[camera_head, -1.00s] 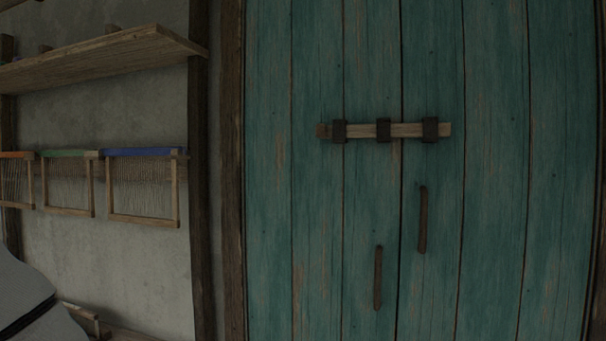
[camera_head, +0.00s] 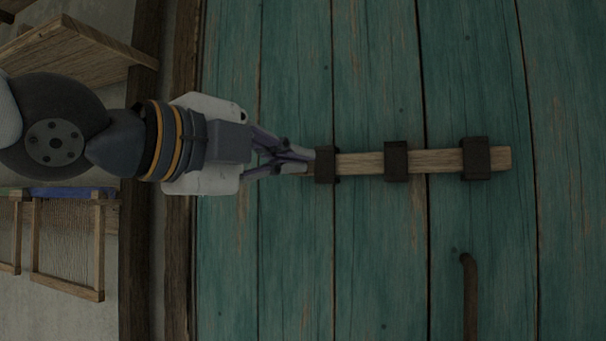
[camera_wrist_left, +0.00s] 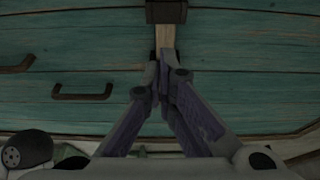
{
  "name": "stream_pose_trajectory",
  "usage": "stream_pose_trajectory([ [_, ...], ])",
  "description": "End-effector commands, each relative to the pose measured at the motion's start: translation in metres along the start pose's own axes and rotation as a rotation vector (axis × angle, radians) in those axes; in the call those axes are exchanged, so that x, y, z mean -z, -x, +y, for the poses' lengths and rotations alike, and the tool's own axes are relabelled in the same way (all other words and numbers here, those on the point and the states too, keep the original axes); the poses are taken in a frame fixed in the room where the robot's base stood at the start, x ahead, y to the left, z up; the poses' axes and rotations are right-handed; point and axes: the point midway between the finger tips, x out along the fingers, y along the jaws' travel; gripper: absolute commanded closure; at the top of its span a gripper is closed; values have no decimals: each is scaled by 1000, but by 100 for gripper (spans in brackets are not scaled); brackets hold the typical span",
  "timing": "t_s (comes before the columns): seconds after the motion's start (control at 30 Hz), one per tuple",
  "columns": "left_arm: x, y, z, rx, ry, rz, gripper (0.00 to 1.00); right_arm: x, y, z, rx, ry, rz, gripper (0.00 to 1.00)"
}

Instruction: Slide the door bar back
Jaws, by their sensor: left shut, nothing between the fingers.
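The wooden door bar (camera_head: 439,161) lies level across the teal door, running through three dark brackets (camera_head: 396,161). Its right end sticks out a little past the right bracket (camera_head: 476,158). My left gripper (camera_head: 306,160) comes in from the left, shut and empty, with its fingertips at the bar's left end, close to the left bracket (camera_head: 325,165). The fingers partly hide that end. In the left wrist view the closed fingertips (camera_wrist_left: 163,62) meet or overlap the end of the bar (camera_wrist_left: 165,38); contact is unclear. My right gripper is not in view.
The teal door (camera_head: 290,260) has a dark handle (camera_head: 470,295) below the bar; two handles show in the wrist view (camera_wrist_left: 82,91). A wooden post (camera_head: 180,260) stands left of the door. Framed looms (camera_head: 68,245) hang on the left wall under a shelf (camera_head: 75,50).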

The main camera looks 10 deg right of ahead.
Motion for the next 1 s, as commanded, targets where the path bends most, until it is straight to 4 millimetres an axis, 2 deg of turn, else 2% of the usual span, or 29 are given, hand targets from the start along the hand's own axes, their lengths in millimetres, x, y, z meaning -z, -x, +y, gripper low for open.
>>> stream_pose_trajectory([
  [0.4,0,-5,-1,2,-7,-2,100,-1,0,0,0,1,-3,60],
  [0.57,0,-33,0,0,-8,0,100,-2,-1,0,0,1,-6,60],
  [0.87,0,-98,0,3,1,2,100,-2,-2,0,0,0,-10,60],
  [0.9,-4,-102,-1,4,6,0,100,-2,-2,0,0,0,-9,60],
  [1.0,-22,-93,-1,5,6,-2,100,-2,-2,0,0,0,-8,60],
])
